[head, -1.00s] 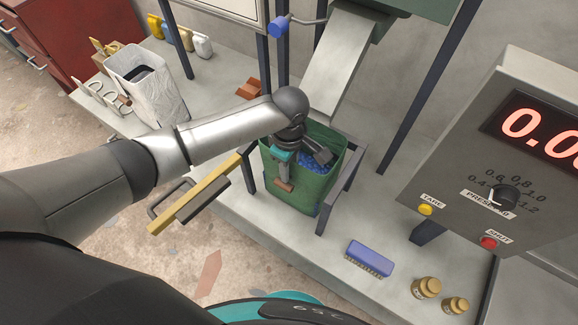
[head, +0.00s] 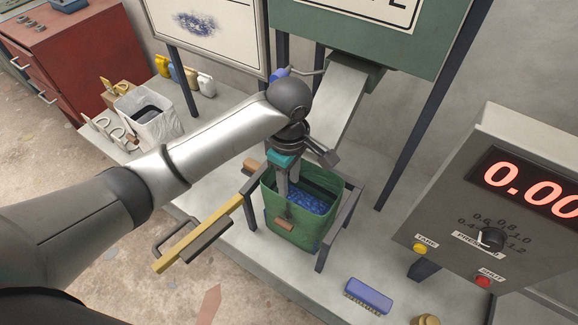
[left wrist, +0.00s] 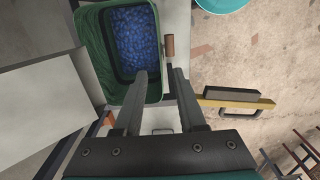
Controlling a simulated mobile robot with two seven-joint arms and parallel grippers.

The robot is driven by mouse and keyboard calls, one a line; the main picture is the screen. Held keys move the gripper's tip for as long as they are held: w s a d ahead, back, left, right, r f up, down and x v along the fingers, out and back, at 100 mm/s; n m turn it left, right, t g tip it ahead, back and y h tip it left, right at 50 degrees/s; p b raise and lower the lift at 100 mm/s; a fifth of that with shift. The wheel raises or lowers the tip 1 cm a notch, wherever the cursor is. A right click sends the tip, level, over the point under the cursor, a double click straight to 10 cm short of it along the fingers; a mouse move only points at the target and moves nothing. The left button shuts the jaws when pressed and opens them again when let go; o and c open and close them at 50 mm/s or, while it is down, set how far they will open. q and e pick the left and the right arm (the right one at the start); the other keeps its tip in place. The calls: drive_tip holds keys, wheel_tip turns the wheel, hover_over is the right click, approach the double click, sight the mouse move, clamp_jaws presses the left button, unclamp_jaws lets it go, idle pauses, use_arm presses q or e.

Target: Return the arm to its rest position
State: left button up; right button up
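My left gripper (head: 287,188) hangs fingers down above the near left rim of the green bin (head: 292,230) in the head view. In the left wrist view my left gripper (left wrist: 160,74) has its two fingers apart with nothing between them. The green bin also shows in the left wrist view (left wrist: 92,50), ahead of the fingers, with blue pieces (left wrist: 136,40) inside. A brown handle (head: 283,224) sits on the bin's outer side. My silver left arm stretches out across the platform. My right gripper is out of view.
A dark frame with a yellow bar (head: 205,230) stands beside the bin. A chute (head: 347,95) slopes down behind it. A control box (head: 500,215) with a red display stands at right. A blue brush (head: 368,295) and a white-lined bin (head: 150,118) stand on the platform.

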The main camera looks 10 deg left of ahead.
use_arm(q)
wheel_tip(320, 180, up, 2)
drive_tip(key=shift+r, duration=0.25)
